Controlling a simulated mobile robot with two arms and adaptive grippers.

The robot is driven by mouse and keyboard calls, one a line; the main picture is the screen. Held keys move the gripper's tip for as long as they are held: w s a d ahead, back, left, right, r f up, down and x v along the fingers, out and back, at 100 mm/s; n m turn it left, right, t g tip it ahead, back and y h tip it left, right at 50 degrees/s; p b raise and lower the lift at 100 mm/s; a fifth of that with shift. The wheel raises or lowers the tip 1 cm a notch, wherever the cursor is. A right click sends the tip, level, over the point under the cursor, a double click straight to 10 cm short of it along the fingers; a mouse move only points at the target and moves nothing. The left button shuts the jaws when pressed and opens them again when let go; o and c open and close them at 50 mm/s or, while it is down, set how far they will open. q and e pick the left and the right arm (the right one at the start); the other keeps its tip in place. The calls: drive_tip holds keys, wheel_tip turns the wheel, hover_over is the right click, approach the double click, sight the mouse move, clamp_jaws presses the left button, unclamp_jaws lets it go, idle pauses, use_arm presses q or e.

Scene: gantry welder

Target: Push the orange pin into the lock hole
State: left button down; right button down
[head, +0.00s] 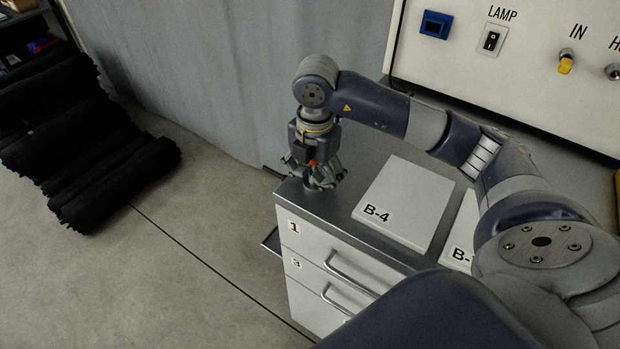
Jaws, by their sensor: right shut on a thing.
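My right gripper (322,182) points down over the far left corner of the grey cabinet top. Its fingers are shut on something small. A small orange-red spot, which looks like the orange pin (312,163), shows at the fingers. Most of the held thing is hidden by the fingers, so its lower end cannot be made out. I cannot pick out the lock hole. My left gripper is not in view.
A drawer cabinet (303,243) with handles stands below. Pale plates, one marked B-4 (405,200), lie on its top. A wall panel (525,85) with a LAMP switch (491,40) and yellow knob (566,64) is behind. Dark rolls (75,150) lie left; floor between is clear.

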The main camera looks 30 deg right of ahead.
drive_tip(key=shift+s+f+b, duration=0.45)
drive_tip(key=shift+s+f, duration=0.25)
drive_tip(key=shift+f, duration=0.3)
drive_tip(key=shift+r, duration=0.15)
drive_tip(key=c, duration=1.1)
unclamp_jaws()
drive_tip(key=o, duration=1)
drive_tip(key=shift+s+d+r, duration=0.15)
drive_tip(key=shift+s+d, duration=0.1)
drive_tip(key=shift+w, duration=0.1)
drive_tip(key=shift+w, duration=0.1)
